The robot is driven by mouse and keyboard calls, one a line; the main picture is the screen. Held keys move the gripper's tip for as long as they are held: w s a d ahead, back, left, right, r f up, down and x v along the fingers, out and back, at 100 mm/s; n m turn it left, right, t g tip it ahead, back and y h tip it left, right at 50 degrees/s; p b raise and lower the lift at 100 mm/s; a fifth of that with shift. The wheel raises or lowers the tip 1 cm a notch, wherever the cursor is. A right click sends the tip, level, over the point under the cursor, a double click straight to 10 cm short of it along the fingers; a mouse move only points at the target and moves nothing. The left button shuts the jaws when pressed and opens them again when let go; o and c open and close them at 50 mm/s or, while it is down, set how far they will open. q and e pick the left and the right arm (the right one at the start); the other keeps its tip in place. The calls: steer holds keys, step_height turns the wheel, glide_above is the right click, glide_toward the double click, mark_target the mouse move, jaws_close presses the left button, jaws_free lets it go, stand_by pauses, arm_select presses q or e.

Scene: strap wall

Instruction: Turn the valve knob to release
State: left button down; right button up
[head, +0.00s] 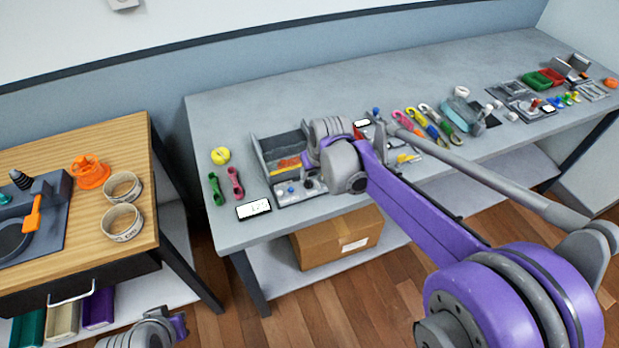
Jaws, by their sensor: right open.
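I cannot tell for certain which part is the valve knob. A grey holder with small blue and white knobs (291,190) stands at the near left of the grey bench, partly hidden by my right wrist. My right gripper (309,161) is just above and beside this holder, at the end of the purple arm. It is open, with its fingertips mostly hidden by the wrist. I cannot tell whether it touches anything. A grey part of my left arm shows at the bottom left, but its fingers are not in view.
A yellow round piece (220,155), green and pink tools (235,184) and a white card (253,209) lie left of the holder. Several tools and trays line the bench to the right. A wooden table (60,150) with an orange piece (90,172) stands left. A cardboard box (318,243) sits below.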

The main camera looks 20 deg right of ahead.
mark_target(309, 180)
steer(key=x, duration=0.5)
steer(key=shift+f, duration=0.2)
jaws_close()
